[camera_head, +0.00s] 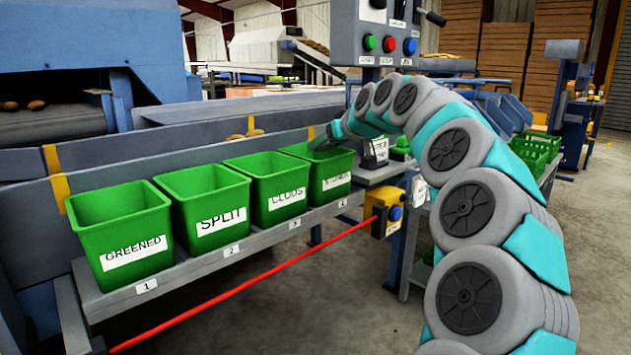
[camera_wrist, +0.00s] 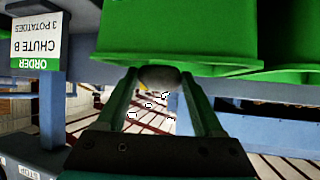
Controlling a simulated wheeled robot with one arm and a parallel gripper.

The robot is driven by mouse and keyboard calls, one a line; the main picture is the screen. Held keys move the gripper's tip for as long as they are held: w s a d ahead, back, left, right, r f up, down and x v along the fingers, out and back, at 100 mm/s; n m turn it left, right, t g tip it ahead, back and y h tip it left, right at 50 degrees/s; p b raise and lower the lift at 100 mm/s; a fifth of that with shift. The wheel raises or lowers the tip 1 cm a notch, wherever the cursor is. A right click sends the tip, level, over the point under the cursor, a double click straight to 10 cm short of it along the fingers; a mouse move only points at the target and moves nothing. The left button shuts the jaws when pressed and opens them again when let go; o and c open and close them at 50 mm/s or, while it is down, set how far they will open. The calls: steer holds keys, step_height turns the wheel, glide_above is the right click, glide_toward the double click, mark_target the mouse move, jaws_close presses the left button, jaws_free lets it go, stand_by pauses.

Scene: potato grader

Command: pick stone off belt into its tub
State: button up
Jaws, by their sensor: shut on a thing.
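My gripper (camera_wrist: 159,88) is shut on a dark grey rounded stone (camera_wrist: 160,77), held between the tips of its two fingers in the wrist view. In the head view my arm arches over to the fourth green tub (camera_head: 337,190), whose label is small and reads roughly as stones. The end of my arm is at this tub's far rim; the stone and fingers cannot be made out there. In the wrist view, which is upside down, a green tub wall (camera_wrist: 185,35) lies close to the stone; I cannot tell if they touch.
Tubs labelled GREENED (camera_head: 122,225), SPLIT (camera_head: 207,200) and CLODS (camera_head: 270,180) stand left of it on a grey shelf (camera_head: 215,262). A red cord (camera_head: 245,295) runs along the front to a yellow switch box (camera_head: 384,212). A button panel (camera_head: 385,35) stands behind.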

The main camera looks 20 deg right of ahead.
steer(key=o, duration=1.5)
steer(key=shift+s, duration=0.15)
steer(key=v, duration=0.7)
steer(key=shift+s+r, duration=0.15)
steer(key=shift+s, duration=0.1)
steer(key=shift+s, duration=0.1)
